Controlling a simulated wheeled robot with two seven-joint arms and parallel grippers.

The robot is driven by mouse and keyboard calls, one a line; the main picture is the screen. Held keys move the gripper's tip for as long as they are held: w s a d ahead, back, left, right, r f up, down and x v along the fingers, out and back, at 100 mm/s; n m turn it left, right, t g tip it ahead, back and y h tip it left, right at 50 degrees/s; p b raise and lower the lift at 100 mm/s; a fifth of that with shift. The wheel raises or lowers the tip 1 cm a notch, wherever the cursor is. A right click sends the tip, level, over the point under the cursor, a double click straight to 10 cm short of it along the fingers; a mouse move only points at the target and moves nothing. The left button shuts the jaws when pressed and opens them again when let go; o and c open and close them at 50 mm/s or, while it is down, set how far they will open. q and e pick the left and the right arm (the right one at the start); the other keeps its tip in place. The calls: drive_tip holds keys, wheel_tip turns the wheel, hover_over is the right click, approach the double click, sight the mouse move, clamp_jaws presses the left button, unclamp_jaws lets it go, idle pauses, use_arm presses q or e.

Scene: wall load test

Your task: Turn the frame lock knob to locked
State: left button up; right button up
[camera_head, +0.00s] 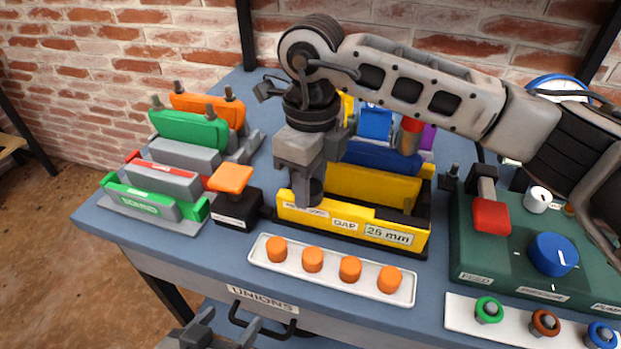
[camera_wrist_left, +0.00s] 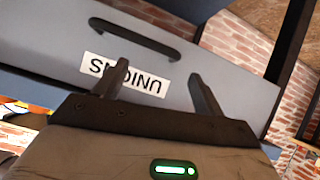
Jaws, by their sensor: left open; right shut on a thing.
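The yellow frame (camera_head: 350,220) stands in the middle of the bench, with labels reading "GAP" and "25 mm" on its front. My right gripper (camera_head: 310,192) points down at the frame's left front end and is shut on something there. The frame lock knob is not clearly seen; the fingers cover that spot, so its turn position cannot be told. A small label beside the fingers is too small to read. My left gripper (camera_head: 228,324) is open and empty, low in front of the drawer; its two fingers (camera_wrist_left: 160,85) show apart in the left wrist view.
A white tray with several orange plugs (camera_head: 312,260) lies in front of the frame. A black box with an orange top (camera_head: 232,180) stands left. A green panel (camera_head: 490,250) with a blue knob (camera_head: 553,254) stands right. The drawer handle (camera_wrist_left: 135,38) is near my left gripper.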

sight(312, 185)
drive_tip(key=shift+r, duration=0.1)
drive_tip(key=o, duration=1)
drive_tip(key=r, duration=1.6)
drive_tip(key=shift+w+d, duration=0.1)
drive_tip(key=shift+w, duration=0.1)
